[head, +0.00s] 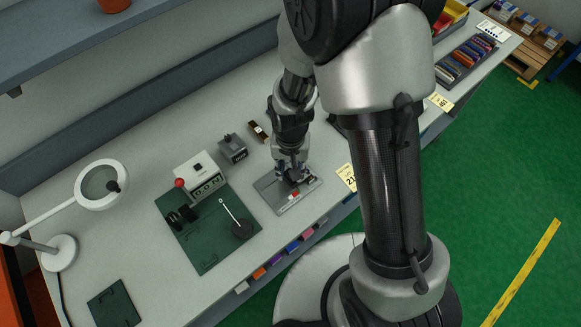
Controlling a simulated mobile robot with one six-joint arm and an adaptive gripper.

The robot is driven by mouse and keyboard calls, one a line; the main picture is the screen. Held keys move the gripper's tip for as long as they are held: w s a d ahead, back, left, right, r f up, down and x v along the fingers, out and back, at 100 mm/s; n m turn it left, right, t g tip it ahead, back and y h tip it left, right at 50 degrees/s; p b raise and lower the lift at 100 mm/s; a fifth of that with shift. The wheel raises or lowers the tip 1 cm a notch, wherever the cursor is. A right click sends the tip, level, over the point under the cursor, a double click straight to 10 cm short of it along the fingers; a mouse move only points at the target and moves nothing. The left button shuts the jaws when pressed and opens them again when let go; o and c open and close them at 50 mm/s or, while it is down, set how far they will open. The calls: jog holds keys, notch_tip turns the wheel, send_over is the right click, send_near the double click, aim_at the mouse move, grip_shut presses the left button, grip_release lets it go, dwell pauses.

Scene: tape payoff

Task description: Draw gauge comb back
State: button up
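A flat grey metal plate (272,196) lies on the bench near its front edge. A small red and white piece (294,196) shows on it. My gripper (293,182) points down over this plate, with its fingertips at or just above its surface. The fingers and wrist hide part of the plate. I cannot make out the gauge comb for certain, nor whether the fingers are open, shut or touching anything.
A small grey block device (233,149) stands behind. A magnifier lamp (100,186) stands far left. Bare bench lies between lamp and mat.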

grip_shut()
dwell(0.4)
jog(key=s+a, duration=0.2)
jog(key=a, duration=0.1)
jog(key=shift+s+a, duration=0.1)
jog(key=shift+a, duration=0.05)
